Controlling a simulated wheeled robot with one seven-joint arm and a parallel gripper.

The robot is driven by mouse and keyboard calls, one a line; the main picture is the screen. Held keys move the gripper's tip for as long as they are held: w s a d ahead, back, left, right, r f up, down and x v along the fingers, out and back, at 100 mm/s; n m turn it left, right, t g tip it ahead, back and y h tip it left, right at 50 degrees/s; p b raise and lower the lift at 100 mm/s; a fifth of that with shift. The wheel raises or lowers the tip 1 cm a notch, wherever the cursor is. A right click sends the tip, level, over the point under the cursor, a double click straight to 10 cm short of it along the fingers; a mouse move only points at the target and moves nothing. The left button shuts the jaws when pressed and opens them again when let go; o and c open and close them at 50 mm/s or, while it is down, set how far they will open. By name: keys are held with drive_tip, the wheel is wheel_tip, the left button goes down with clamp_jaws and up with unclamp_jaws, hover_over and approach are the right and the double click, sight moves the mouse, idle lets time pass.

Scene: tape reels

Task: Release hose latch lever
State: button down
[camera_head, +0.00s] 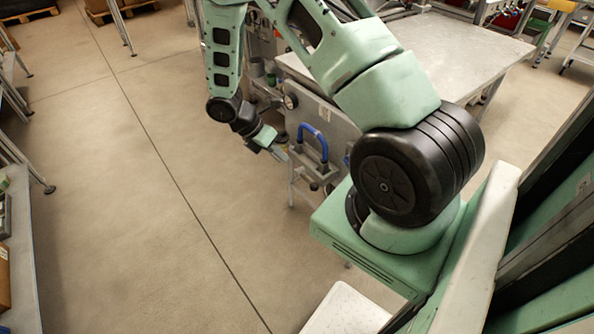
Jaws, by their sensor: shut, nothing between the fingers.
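A curved blue hose or handle (319,137) stands out in front of a grey panel (338,118) on the side of the machine, near the picture's middle. A small metal bracket or frame (306,178) sits below it. I cannot make out which part is the latch lever. My gripper (281,154) is at the end of my green arm, just left of the blue part and the bracket. It is small in the picture and its fingers look closed and empty. I cannot tell whether it touches the bracket.
A grey metal table (455,52) stands at the back right, behind my arm. Round fittings, including a gauge (291,101), sit on the machine. A workbench (22,255) lines the left edge. The floor (130,190) between is clear.

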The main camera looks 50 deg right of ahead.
sight(311, 184)
drive_tip(key=x, duration=1.3)
drive_tip(key=shift+s+d+f+b, duration=0.15)
drive_tip(key=shift+s+f+b, duration=0.1)
drive_tip(key=shift+b, duration=0.1)
drive_tip(key=shift+w+f, duration=0.1)
drive_tip(key=shift+w, duration=0.05)
